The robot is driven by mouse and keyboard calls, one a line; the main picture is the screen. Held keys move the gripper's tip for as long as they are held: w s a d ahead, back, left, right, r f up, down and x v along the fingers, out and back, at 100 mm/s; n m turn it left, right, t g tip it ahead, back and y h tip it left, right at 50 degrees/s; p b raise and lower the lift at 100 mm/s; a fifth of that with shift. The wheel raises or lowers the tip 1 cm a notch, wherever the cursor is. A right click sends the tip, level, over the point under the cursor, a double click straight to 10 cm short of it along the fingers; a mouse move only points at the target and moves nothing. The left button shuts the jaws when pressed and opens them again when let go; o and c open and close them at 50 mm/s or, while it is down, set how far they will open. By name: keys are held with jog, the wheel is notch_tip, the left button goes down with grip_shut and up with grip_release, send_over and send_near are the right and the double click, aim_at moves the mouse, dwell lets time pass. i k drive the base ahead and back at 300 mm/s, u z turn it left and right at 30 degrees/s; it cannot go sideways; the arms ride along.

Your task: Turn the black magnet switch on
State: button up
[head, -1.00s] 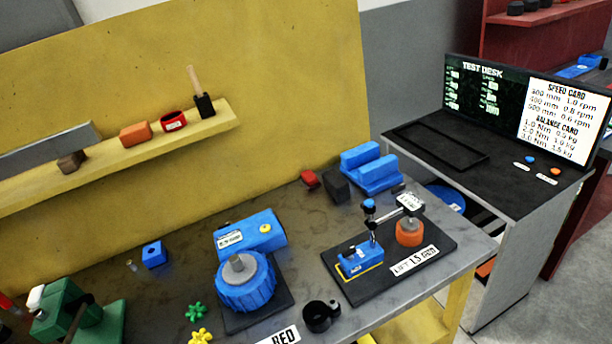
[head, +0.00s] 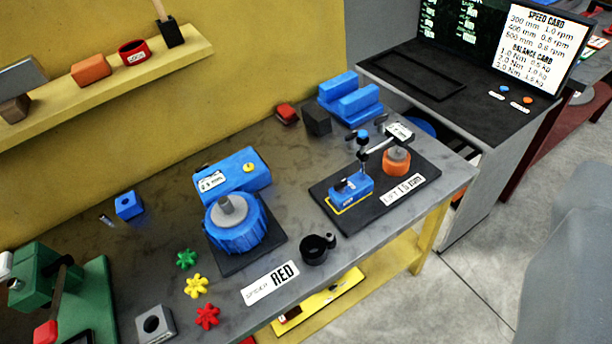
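The magnetic base is a small blue block (head: 351,191) with a yellow lower edge, standing on a black plate (head: 405,196) at the right of the bench. A small black part (head: 341,186) on its left side looks like the magnet switch; it is too small to tell its setting. A label (head: 403,189) lies at the plate's front. My gripper is not in view.
A blue round chuck (head: 235,222), a black cup (head: 316,249) and a SPIDER RED card (head: 270,283) stand left of the plate. Blue V-blocks (head: 352,102) and a black block (head: 316,121) are behind it. The test desk (head: 480,100) is at the back right.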

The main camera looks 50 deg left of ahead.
aim_at(339, 187)
jog(key=u, duration=0.05)
jog(key=i, duration=1)
